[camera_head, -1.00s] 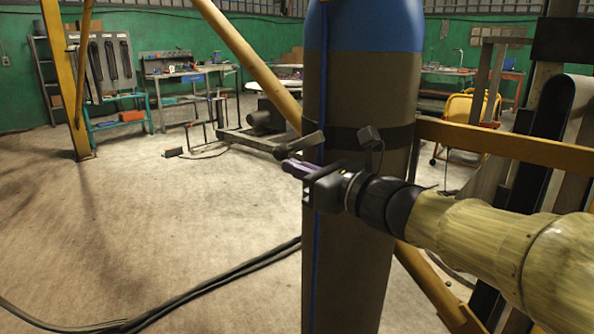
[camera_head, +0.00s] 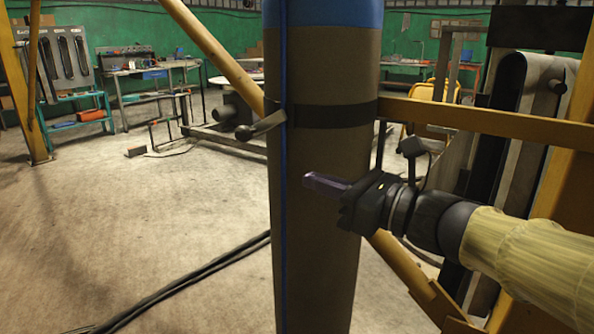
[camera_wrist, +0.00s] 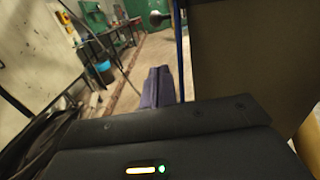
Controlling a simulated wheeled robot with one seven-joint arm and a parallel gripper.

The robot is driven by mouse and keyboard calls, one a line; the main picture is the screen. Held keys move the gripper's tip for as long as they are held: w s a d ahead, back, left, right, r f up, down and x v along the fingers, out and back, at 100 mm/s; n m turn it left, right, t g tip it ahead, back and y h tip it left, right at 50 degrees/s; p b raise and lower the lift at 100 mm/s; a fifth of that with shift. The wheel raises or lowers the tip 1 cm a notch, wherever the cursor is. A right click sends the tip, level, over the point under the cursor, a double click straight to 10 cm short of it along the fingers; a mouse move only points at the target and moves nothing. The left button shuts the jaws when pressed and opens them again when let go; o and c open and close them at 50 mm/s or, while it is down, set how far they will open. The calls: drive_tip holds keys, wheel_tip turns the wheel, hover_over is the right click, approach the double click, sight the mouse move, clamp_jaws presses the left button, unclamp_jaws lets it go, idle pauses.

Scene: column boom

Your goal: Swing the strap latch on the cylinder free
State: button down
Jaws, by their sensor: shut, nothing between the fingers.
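The cylinder (camera_head: 325,210) stands upright in the middle of the head view, brown with a blue top. A black strap (camera_head: 335,114) wraps around it, and a blue line runs down its side. The strap latch, a dark lever with a ball end (camera_head: 262,127), sticks out from the strap to the left. Its ball end also shows at the top of the wrist view (camera_wrist: 157,18). My gripper (camera_head: 310,181) is shut and empty, in front of the cylinder, below the strap and to the right of the latch, apart from the latch. In the wrist view its fingers (camera_wrist: 158,86) are together.
A yellow horizontal beam (camera_head: 480,120) runs right from behind the cylinder, and a yellow diagonal brace (camera_head: 215,50) passes behind it. Black cables (camera_head: 190,285) lie on the floor. Workbenches (camera_head: 150,75) stand far back. The floor left of the cylinder is mostly clear.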

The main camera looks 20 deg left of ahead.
drive_tip(key=shift+d, duration=0.5)
drive_tip(key=w+d+f+m+t+h+p, duration=0.1)
drive_tip(key=w+d+f+m+t+h, duration=0.3)
drive_tip(key=m, duration=0.5)
drive_tip(key=w+d+f+m+t+h+p, duration=0.2)
drive_tip(key=w+d+m+t, duration=0.4)
drive_tip(key=m, duration=0.3)
drive_tip(key=w+d+f+m+g+h+p, duration=0.1)
drive_tip(key=w+d+f+m+h, duration=0.1)
drive_tip(key=d+f+m+h, duration=0.85)
drive_tip(key=s+d+f+m+g+h+p, duration=0.1)
drive_tip(key=s+d+f+m+g, duration=0.3)
drive_tip(key=s+m, duration=0.4)
drive_tip(key=s+d+f+m+g+p, duration=0.2)
drive_tip(key=s+d+f+m+g, duration=0.3)
drive_tip(key=m, duration=1)
drive_tip(key=s+d+f, duration=0.2)
drive_tip(key=s+f, duration=0.1)
drive_tip(key=shift+s+f+g+h, duration=0.2)
drive_tip(key=shift+s+g+h, duration=0.1)
drive_tip(key=shift+s+h, duration=0.05)
